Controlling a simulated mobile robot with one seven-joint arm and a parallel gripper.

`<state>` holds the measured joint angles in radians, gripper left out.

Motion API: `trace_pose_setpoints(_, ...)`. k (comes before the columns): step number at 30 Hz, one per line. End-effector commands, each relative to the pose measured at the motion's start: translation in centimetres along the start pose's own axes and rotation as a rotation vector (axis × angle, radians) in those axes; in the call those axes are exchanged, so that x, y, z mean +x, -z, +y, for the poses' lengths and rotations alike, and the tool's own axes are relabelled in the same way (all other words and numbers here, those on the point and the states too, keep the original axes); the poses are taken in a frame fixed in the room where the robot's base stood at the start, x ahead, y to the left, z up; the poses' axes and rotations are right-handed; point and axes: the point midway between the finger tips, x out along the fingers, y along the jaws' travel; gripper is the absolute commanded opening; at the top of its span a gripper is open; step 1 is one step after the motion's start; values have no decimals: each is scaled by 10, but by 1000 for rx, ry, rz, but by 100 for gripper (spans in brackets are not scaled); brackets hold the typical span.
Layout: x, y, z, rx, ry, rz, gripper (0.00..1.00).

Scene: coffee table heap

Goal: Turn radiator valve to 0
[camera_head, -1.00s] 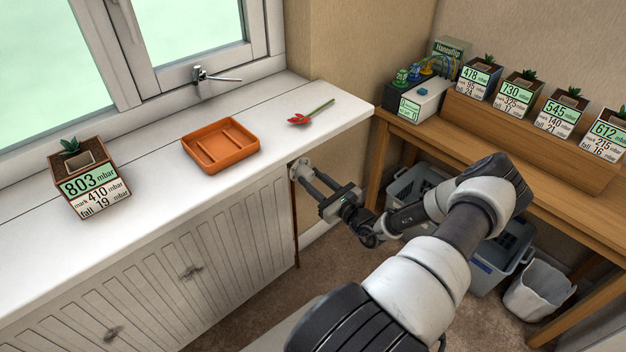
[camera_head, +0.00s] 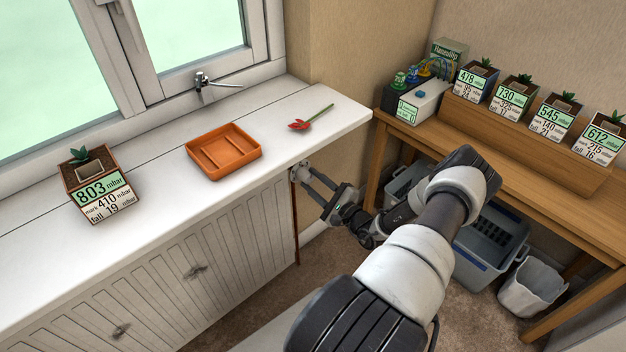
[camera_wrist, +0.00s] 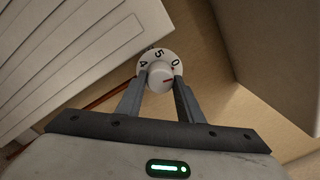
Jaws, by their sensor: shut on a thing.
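The radiator valve (camera_wrist: 159,72) is a white round knob with a dial in the wrist view; the figures 4, 5 and 0 show on its upper rim. My gripper (camera_wrist: 160,84) is shut on the knob, one finger on each side. The fingers hide the lower sides of the dial. In the head view the valve (camera_head: 296,171) is small, under the right end of the white sill, with my gripper (camera_head: 304,174) at it.
The white sill (camera_head: 330,111) overhangs the valve; an orange tray (camera_head: 223,150) and a red flower (camera_head: 311,119) lie on it. A slatted radiator cover (camera_head: 170,270) stands left of the valve. A wooden bench (camera_head: 422,128) with crates under it stands to the right.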

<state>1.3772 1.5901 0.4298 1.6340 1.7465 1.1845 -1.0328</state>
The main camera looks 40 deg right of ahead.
Motion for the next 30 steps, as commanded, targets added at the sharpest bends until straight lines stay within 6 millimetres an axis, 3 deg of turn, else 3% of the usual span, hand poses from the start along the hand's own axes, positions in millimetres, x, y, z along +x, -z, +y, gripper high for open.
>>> trace_pose_setpoints(12, -1, 1, 0, -200, 1, -5, 11)
trace_pose_setpoints(29, -1, 2, 0, -232, 0, -6, 11)
trace_pose_setpoints(30, -1, 1, 0, -232, 0, -6, 37)
